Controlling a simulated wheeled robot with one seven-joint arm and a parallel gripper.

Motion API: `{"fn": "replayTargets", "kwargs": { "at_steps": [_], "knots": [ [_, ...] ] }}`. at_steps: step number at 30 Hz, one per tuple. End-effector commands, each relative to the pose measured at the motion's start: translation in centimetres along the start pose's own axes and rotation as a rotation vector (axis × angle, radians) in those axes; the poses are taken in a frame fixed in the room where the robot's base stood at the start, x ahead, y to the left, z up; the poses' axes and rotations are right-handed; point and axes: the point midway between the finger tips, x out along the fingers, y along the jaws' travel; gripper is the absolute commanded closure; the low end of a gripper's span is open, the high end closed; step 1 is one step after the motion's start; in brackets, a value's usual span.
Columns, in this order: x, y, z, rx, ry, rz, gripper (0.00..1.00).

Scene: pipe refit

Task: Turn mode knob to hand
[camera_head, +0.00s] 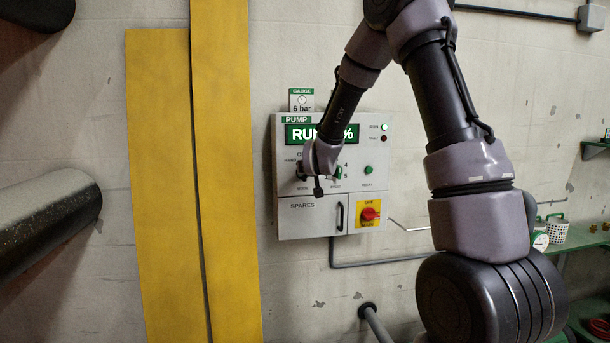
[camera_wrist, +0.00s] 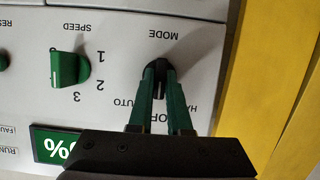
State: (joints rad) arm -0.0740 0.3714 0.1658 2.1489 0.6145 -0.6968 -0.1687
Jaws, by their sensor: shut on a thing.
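The ridge runs roughly straight toward the OFF label, which is partly covered by the fingers. The HAND label (camera_wrist: 192,109) shows on the right and AUTO on the left in the wrist view. In the head view, my gripper (camera_head: 302,173) is at the panel's left side and hides much of the knob.
The green speed knob (camera_wrist: 69,69) is close beside the mode knob. The display (camera_head: 300,134) reads RUN with a percentage, partly hidden by my arm. A red switch on a yellow plate (camera_head: 369,215) is lower right. Yellow boards (camera_head: 160,180) stand left of the panel.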

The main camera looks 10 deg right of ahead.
Motion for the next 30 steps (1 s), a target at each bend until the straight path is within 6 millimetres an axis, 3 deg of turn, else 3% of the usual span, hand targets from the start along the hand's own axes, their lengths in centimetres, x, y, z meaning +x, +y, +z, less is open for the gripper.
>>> {"fn": "replayTargets", "kwargs": {
  "at_steps": [1,3,14,17,30],
  "knots": [
    [0.0,0.0,0.1,-0.001,-0.001,0.000,0.76],
    [0.0,0.0,0.1,0.000,-0.001,0.000,0.54],
    [-0.3,0.0,0.0,0.000,0.000,0.000,0.54],
    [-1.4,0.0,-0.1,0.000,0.001,-0.001,0.54],
    [-9.5,0.0,0.0,0.001,0.000,-0.001,0.54]
  ]
}}
